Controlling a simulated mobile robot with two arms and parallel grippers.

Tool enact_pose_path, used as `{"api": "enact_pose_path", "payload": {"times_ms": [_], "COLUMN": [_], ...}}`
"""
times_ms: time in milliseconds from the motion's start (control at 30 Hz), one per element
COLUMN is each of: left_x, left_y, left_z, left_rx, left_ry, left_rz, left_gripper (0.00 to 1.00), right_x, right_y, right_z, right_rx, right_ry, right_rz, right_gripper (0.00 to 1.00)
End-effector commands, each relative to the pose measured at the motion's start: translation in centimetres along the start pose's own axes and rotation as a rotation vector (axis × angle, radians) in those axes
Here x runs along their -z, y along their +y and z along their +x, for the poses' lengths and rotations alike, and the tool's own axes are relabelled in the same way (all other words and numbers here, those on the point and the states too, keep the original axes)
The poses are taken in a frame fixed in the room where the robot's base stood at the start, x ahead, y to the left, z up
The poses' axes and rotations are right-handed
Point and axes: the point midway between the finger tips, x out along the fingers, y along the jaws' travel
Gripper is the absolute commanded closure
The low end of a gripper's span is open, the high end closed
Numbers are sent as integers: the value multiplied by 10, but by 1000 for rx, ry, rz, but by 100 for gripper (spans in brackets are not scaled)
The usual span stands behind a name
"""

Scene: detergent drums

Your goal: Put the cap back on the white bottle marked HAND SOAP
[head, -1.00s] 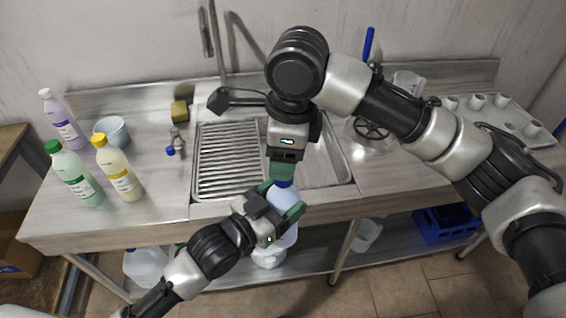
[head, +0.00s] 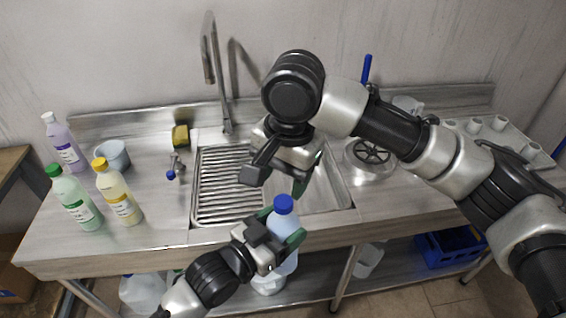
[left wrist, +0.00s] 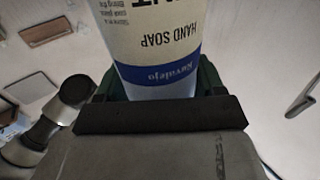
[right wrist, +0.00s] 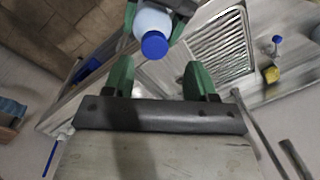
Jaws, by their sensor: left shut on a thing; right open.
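The white bottle marked HAND SOAP (left wrist: 160,50) fills the left wrist view, its label upside down there. My left gripper (head: 282,245) is shut on the bottle, which shows pale blue-white in the head view (head: 284,222), upright in front of the sink edge. A blue cap (head: 284,204) sits on top of the bottle's neck; it also shows in the right wrist view (right wrist: 154,45). How tightly it is seated cannot be told. My right gripper (right wrist: 160,75) is open and empty, above and behind the bottle, its green fingers apart from the cap.
The sink (head: 318,195) with a ribbed drainer lies behind the bottle. Purple (head: 64,145), green (head: 76,200) and yellow (head: 120,195) bottles and a grey-white cup (head: 113,155) stand at left. A sponge (head: 180,137) lies behind the drainer. A tray of cups (head: 510,140) is at right.

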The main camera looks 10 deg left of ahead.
Motion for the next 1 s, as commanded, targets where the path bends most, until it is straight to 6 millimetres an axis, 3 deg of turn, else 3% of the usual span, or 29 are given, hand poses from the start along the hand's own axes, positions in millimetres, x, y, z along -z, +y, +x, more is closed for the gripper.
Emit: {"api": "enact_pose_path", "payload": {"times_ms": [1000], "left_x": [2], "left_y": [0], "left_z": [0], "left_rx": [0], "left_ry": [5], "left_rz": [1], "left_gripper": [97], "right_x": [0], "right_y": [-1], "right_z": [-13], "right_rx": [-46], "right_ry": [-38], "right_rz": [-2137], "right_gripper": [43]}}
